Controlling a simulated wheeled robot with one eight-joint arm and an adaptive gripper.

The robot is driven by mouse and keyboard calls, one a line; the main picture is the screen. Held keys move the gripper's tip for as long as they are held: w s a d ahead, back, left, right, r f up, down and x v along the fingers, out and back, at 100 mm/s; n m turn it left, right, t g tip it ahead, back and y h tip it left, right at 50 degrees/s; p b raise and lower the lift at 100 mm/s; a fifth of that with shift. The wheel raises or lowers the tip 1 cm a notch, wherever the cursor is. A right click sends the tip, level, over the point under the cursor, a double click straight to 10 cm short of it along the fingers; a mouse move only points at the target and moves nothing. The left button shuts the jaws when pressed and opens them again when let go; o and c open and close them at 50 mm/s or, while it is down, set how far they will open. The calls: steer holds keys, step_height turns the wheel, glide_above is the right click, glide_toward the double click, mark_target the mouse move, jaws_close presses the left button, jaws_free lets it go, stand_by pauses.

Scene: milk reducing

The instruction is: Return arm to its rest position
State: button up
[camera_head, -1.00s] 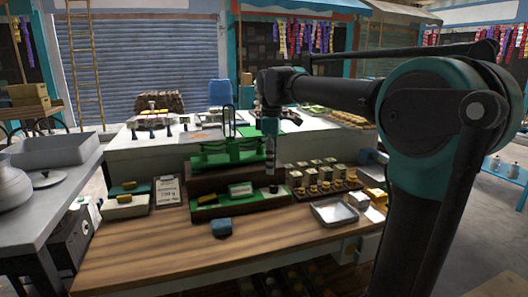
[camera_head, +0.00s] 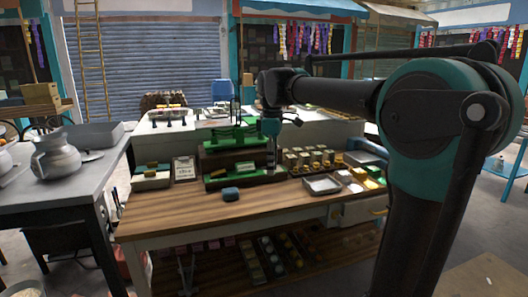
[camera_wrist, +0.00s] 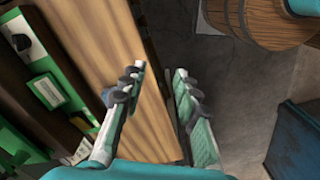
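My arm is bent, reaching forward from the right of the head view. My gripper (camera_head: 271,155) hangs down at its end, in front of the dark stepped stand and green rack on the wooden counter (camera_head: 180,218). In the wrist view my gripper (camera_wrist: 159,75) has its two fingers apart, with nothing between them. The counter's edge and the floor show beyond the fingers.
A metal pitcher (camera_head: 56,157) stands on the grey side table (camera_head: 45,190) at left. The wrist view shows a wooden barrel (camera_wrist: 262,18) and grey floor (camera_wrist: 240,95).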

steer(key=s+d+f+m+t, duration=0.1)
steer(key=s+d+f+m, duration=0.4)
steer(key=f, duration=0.5)
steer(key=s+d+f+m+t, duration=0.1)
steer(key=s+d+f+m, duration=0.4)
steer(key=f, duration=0.4)
steer(key=s+d+f+m+t, duration=0.2)
steer(key=s+d+f+m, duration=0.3)
steer(key=s+f, duration=0.3)
step_height(320, 180, down, 3)
steer(key=shift+s+d+r+m, duration=0.15)
steer(key=shift+s+d+m, duration=0.2)
steer(key=shift+d, duration=0.45)
